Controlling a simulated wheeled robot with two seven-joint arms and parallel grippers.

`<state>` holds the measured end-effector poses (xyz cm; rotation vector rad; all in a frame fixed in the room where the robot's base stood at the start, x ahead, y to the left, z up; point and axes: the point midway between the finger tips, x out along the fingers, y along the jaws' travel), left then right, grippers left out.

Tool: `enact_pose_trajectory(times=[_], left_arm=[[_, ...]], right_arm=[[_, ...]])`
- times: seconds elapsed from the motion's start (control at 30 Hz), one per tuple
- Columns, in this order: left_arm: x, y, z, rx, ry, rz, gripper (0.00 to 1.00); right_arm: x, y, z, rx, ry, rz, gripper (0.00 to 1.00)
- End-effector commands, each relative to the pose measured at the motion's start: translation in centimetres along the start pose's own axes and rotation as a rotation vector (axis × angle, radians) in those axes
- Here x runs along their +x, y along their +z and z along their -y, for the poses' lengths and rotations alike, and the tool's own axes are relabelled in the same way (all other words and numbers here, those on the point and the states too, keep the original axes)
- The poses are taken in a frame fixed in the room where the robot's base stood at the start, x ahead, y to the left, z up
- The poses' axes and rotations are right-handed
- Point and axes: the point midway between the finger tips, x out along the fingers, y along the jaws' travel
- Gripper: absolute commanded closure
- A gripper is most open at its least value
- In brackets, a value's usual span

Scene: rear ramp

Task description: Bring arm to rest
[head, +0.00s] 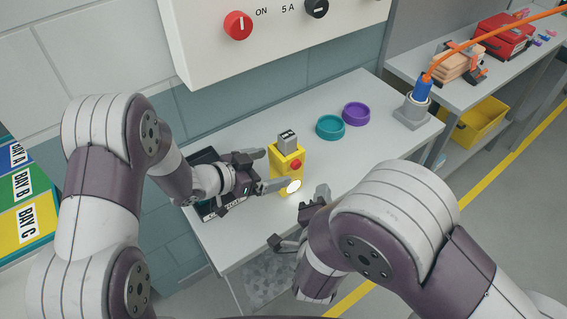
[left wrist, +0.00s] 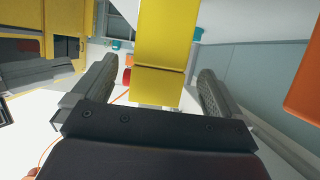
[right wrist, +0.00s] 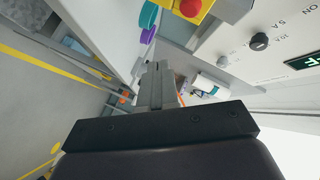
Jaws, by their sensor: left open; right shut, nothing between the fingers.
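My left gripper (head: 276,171) is open beside the yellow box (head: 287,156), which has a red button (head: 296,165) and a grey block on top. In the left wrist view the yellow box (left wrist: 160,85) stands between and beyond the two spread fingers (left wrist: 150,95); I cannot tell whether they touch it. My right gripper (head: 314,205) is near the front edge of the table. In the right wrist view its fingers (right wrist: 157,88) are together with nothing between them. The red button and yellow box (right wrist: 212,10) show at the top of that view.
A teal ring (head: 330,127) and a purple ring (head: 355,113) lie on the grey table (head: 240,240). A grey holder (head: 411,112) with a blue plug and orange cable stands at its right end. A wall panel (head: 280,45) with knobs hangs above. A yellow bin (head: 472,125) sits at right.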

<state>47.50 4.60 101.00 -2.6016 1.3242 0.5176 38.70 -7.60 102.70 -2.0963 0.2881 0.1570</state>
Motion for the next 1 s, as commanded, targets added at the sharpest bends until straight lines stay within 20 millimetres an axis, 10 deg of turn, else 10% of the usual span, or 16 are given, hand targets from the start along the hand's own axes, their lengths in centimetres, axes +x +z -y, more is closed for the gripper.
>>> enact_pose_trajectory(times=[0.2,0.47,0.73,1.0], left_arm=[[-4.7,0.0,0.1,0.000,-0.002,-0.001,0.00],[-6.0,0.0,0.3,0.002,-0.015,0.010,0.00],[-12.2,2.0,6.1,-0.179,-0.535,0.443,0.00],[-20.0,5.3,-3.5,-0.713,-0.640,0.857,0.00]], right_arm=[[0.0,0.0,0.0,0.000,0.000,0.000,1.00],[0.2,0.0,0.0,-0.006,0.012,0.011,1.00],[2.4,-0.9,-0.5,-0.398,0.274,0.496,1.00],[-4.6,-9.9,-6.3,-0.981,0.460,1.043,1.00]])
